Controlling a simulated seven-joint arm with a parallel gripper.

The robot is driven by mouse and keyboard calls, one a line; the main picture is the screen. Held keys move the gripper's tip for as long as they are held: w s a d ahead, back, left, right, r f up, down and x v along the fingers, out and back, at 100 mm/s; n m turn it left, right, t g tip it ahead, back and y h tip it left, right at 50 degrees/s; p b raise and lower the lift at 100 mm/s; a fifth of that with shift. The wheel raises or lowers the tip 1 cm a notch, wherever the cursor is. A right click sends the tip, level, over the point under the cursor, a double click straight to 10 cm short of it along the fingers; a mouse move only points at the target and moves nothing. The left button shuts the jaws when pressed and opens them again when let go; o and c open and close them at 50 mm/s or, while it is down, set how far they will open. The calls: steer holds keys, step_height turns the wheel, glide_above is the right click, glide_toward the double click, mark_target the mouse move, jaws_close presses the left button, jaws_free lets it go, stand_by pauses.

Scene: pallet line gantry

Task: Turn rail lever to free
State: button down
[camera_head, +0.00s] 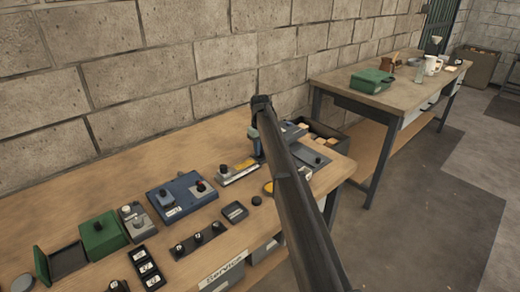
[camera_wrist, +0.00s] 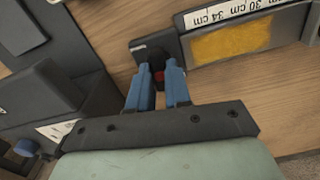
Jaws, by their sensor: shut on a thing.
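The rail (camera_wrist: 235,38) is a dark bar with a white centimetre scale and a yellow panel in the wrist view. In the head view the rail (camera_head: 239,171) lies on the workbench, left of my arm. The rail lever (camera_wrist: 158,77) is a small dark part with a red patch at the rail's end. My gripper (camera_wrist: 157,74) has two blue fingers, one on each side of the lever, and is shut on it. In the head view my gripper (camera_head: 256,142) reaches down at the rail's end; my arm hides the lever there. The lever's setting cannot be read.
A blue box (camera_head: 183,196) with knobs, a grey unit (camera_head: 137,222), a green box (camera_head: 103,235) and a black knob strip (camera_head: 199,239) stand on the bench to the left. An open bin (camera_head: 319,137) is behind my arm. A block wall runs behind.

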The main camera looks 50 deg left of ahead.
steer(key=shift+n, duration=0.7)
steer(key=c, duration=1.1)
jaws_free()
steer(key=shift+o, duration=0.2)
step_height(320, 180, up, 14)
steer(key=shift+f, duration=0.1)
